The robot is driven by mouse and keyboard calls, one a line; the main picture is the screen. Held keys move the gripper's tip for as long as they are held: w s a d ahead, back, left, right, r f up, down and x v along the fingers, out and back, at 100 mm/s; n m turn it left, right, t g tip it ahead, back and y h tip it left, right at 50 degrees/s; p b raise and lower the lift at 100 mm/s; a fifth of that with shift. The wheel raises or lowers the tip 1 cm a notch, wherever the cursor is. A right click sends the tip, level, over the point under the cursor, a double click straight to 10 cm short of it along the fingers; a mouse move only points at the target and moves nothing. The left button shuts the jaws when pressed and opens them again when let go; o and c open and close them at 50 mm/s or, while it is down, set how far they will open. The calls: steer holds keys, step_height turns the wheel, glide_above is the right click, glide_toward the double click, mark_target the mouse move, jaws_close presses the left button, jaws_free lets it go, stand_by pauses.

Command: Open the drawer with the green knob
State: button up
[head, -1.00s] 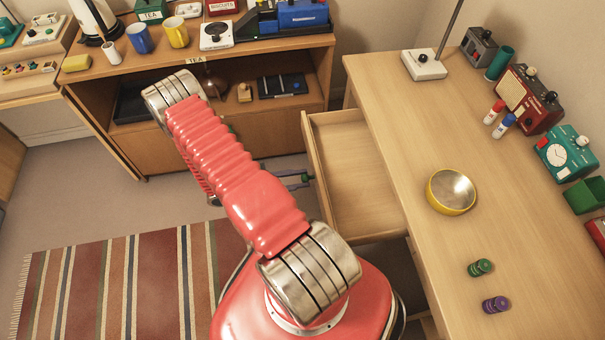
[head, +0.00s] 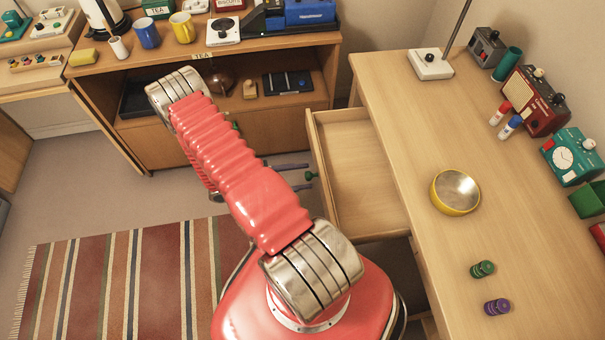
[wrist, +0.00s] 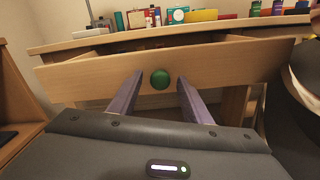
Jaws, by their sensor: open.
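The desk drawer (head: 365,180) stands pulled out of the desk, and its empty inside shows in the head view. Its green knob (wrist: 160,79) is in the middle of the drawer front (wrist: 220,62) in the wrist view. The knob also shows in the head view (head: 309,175), small, at the drawer's left side. My gripper (wrist: 152,90) is open, with one finger on each side of the knob and a gap to it on both sides. In the head view my arm hides most of the gripper.
The desk top (head: 400,110) holds a yellow bowl (head: 455,192), a green spool (head: 482,269) and a purple spool (head: 497,307). A low shelf unit (head: 170,145) stands behind my arm. The striped rug (head: 120,285) and the floor at left are clear.

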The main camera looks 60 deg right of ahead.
steer(key=v, duration=1.3)
steer(key=shift+w, duration=0.15)
steer(key=shift+a+f, duration=0.1)
steer(key=s+a+f+y, duration=0.2)
steer(key=s+a+y, duration=0.1)
steer(key=s, duration=0.1)
steer(key=w+a+r+m+t+y, duration=0.2)
steer(key=w+a+r+t+y, duration=0.25)
steer(key=r, duration=0.65)
steer(key=w+a+r+m+t+y, duration=0.1)
steer(key=a+r+m+t+y, duration=0.15)
steer(key=a+r+t, duration=0.5)
steer(key=s+a+r+t, duration=0.1)
steer(key=a+r+t, duration=0.1)
steer(key=r, duration=0.6)
steer(key=s+a+r+t+y, duration=0.1)
steer(key=s+a+r+t, duration=0.1)
steer(key=r, duration=0.6)
steer(key=s+a+r+t, duration=0.1)
steer(key=a+r+t, duration=0.1)
steer(key=r, duration=0.7)
steer(key=shift+s+a+t+y, duration=0.3)
steer(key=shift+a+t, duration=0.1)
steer(key=shift+t, duration=0.3)
